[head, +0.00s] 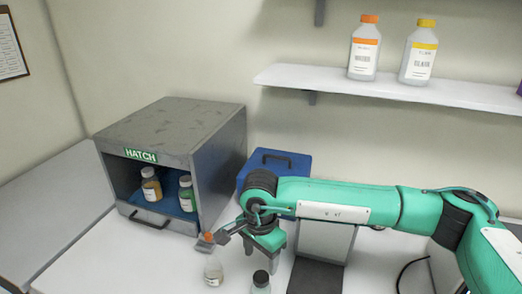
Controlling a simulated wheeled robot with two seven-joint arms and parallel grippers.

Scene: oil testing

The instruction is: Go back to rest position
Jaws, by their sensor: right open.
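My right arm reaches in from the right, and its gripper (264,254) hangs over the white table in front of the blue box. It is open, and I see nothing held in it. A small pale bottle (213,271) stands on the table to the left of and below the gripper. A bottle with a black cap (260,283) stands just below the gripper, cut by the bottom edge. My left gripper is not in view.
A grey hatch box (172,130) stands open at left, with an amber bottle (151,188) and a green-labelled bottle (187,194) inside. A blue box (273,164) is behind my arm. A shelf (390,87) above holds an orange-capped bottle (364,50) and a yellow-capped bottle (418,54).

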